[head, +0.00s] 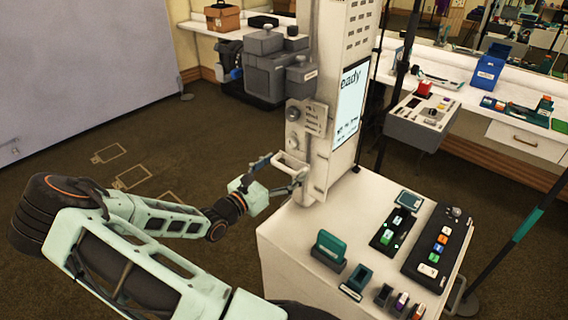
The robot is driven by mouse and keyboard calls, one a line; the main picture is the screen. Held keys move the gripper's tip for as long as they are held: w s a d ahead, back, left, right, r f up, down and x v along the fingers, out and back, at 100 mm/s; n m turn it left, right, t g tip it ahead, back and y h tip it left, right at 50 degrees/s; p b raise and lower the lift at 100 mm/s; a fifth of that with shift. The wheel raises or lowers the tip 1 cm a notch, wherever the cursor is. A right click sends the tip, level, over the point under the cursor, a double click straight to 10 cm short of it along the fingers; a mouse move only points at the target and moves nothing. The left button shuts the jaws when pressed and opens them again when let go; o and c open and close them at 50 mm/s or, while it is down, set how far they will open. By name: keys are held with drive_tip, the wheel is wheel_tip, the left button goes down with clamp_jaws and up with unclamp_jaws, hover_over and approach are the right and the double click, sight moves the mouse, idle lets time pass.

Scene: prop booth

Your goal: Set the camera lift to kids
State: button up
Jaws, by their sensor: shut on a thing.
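The camera lift appears to be on the tall white column (325,120), which has a lit screen (349,103) and a small label plate (312,117) with lines too small to read surely. A pale bar handle (291,160) sticks out low on the column's left side, below a dark round lens-like part (293,114). My gripper (281,172) reaches it from the left and is shut on the handle. The exact finger contact is small and partly hidden. I cannot tell which marked height the lift stands at.
A white counter (290,235) at the column's foot carries a button panel (438,247), a keypad (396,231) and a green card holder (329,249). Grey machines (270,70) stand behind the column. Dark poles rise at right.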

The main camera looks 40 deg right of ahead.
wheel_tip(320, 180, down, 10)
drive_tip(key=b, duration=0.3)
drive_tip(key=shift+r+b, duration=0.2)
drive_tip(key=shift+b, duration=0.2)
drive_tip(key=shift+s, duration=0.15)
drive_tip(key=o, duration=1.4)
drive_tip(key=shift+f, duration=0.1)
drive_tip(key=a, duration=0.8)
drive_tip(key=s+a, duration=0.1)
drive_tip(key=a, duration=0.3)
drive_tip(key=shift+w+r, duration=0.1)
drive_tip(key=shift+r, duration=0.1)
